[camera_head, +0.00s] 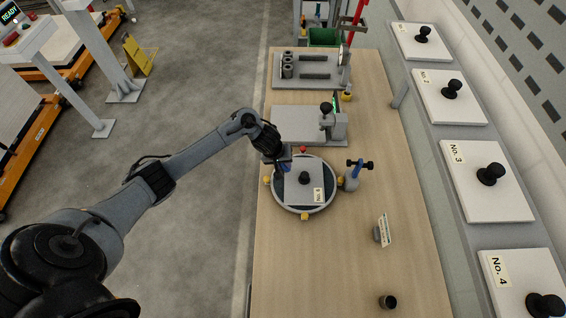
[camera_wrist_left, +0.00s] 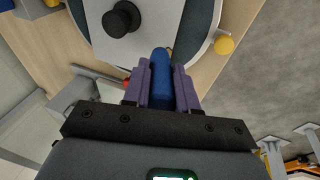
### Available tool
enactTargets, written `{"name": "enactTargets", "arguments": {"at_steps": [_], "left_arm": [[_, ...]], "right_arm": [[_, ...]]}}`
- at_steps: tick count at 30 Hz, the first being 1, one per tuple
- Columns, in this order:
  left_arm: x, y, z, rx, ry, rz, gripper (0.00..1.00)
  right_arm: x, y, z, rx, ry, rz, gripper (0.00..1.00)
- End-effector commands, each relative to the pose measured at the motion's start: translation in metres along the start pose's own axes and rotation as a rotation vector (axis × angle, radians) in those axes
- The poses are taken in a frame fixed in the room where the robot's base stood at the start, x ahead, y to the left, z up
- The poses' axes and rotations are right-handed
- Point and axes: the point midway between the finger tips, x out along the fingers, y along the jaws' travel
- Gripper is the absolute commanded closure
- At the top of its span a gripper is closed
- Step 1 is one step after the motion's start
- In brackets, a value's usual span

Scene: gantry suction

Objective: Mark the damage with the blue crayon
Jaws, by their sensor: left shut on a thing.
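My left gripper (camera_head: 282,164) is over the upper left part of the round fixture (camera_head: 285,200) on the bench. In the left wrist view the left gripper (camera_wrist_left: 162,72) is shut on the blue crayon (camera_wrist_left: 161,85), whose tip points at the edge of a grey plate (camera_wrist_left: 150,40). The plate (camera_head: 296,190) lies on the fixture, with a black knob (camera_head: 304,178) and a label on it. I cannot tell whether the crayon touches the plate, and I see no clear damage mark. The right gripper is not in view.
A small sign (camera_head: 384,230) and black cup (camera_head: 388,302) stand nearer. Numbered plates (camera_head: 488,180) line the right shelf.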

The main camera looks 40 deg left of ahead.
Motion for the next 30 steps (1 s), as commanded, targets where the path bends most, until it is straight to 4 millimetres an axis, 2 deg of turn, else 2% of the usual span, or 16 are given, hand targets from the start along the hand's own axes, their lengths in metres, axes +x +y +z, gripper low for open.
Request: {"name": "enactTargets", "arguments": {"at_steps": [30], "left_arm": [[0.0078,-0.0018,0.0014,-0.001,-0.001,0.000,1.00]], "right_arm": [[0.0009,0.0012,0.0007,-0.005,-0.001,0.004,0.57]]}}
